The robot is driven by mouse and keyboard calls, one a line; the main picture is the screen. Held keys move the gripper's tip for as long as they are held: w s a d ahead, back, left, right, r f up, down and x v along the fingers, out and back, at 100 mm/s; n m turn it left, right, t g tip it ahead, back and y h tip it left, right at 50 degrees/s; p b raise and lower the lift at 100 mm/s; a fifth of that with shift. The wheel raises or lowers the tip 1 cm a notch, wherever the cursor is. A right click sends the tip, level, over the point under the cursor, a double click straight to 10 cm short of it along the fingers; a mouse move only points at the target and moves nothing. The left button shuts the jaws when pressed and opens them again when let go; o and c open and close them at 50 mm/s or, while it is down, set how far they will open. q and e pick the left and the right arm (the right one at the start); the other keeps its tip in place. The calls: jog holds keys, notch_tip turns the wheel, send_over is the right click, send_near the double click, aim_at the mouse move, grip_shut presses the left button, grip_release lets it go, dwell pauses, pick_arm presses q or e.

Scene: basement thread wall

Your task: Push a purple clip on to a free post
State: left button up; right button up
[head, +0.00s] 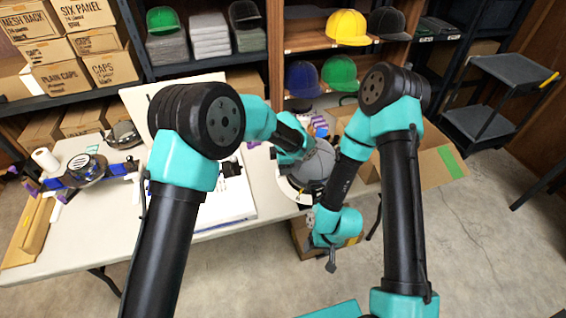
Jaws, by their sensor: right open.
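Small purple pieces (12,170) lie at the left end of the white table, too small to tell whether they are clips. More small coloured pieces, some purple, show behind my left wrist (320,129). I cannot make out a free post. My right gripper (331,264) hangs low in front of the table, open and empty, apart from the purple pieces. My left arm reaches right over the table; its gripper is at the grey cap near the middle, mostly hidden by its own links, so its fingers cannot be read.
A grey cap (318,165) sits on the table's right part. A blue and black fixture (88,170) and a white roll (45,160) are at the left. An open cardboard box (430,170) stands at right. Shelves with caps and boxes line the back.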

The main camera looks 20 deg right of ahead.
pick_arm(q)
jog(key=shift+o, duration=0.3)
jog(key=s+r, duration=0.3)
jog(key=r, duration=1.4)
